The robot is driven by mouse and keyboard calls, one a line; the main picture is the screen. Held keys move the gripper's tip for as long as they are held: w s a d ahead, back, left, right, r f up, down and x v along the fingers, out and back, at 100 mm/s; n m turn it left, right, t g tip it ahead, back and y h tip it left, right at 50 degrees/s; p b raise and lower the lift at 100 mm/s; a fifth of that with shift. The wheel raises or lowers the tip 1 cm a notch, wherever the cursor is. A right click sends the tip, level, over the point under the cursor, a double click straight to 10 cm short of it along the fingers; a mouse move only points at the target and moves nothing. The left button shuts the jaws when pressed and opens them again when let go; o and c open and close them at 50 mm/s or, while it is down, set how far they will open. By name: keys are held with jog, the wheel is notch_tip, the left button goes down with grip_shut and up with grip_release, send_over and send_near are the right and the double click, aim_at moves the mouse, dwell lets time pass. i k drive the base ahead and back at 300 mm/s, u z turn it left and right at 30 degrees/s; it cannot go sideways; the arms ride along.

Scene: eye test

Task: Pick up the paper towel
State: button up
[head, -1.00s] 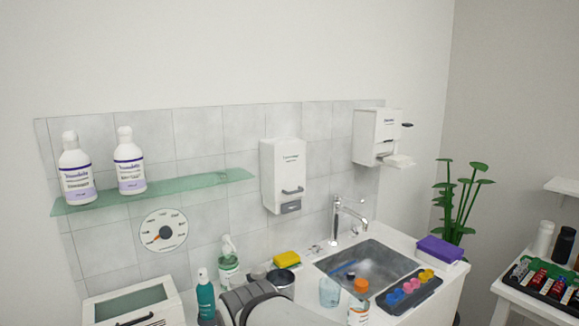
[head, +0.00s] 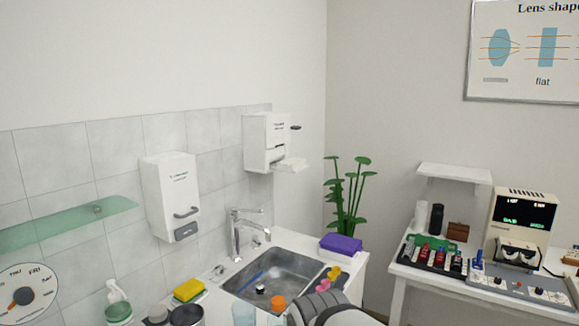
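A white paper towel (head: 291,165) sticks out of the lower front of the white wall dispenser (head: 258,132), near the tiled corner. The dispenser has a dark lever on its right side. Part of my own arm shows at the bottom edge, in front of the counter. My gripper is not in view, so I cannot see whether it is open or holds anything.
Below the dispenser is a sink (head: 262,283) with a tap (head: 238,238). A purple item (head: 341,243), a yellow sponge (head: 188,290) and bottles stand around it. A second dispenser (head: 172,197) and a glass shelf (head: 75,222) are left. A side table (head: 408,268) with instruments stands right.

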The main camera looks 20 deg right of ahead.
aim_at(291, 164)
jog(key=z, duration=2.3)
jog(key=i, duration=2.4)
jog(key=u, duration=0.8)
jog(key=k, duration=0.1)
jog(key=u, duration=2.35)
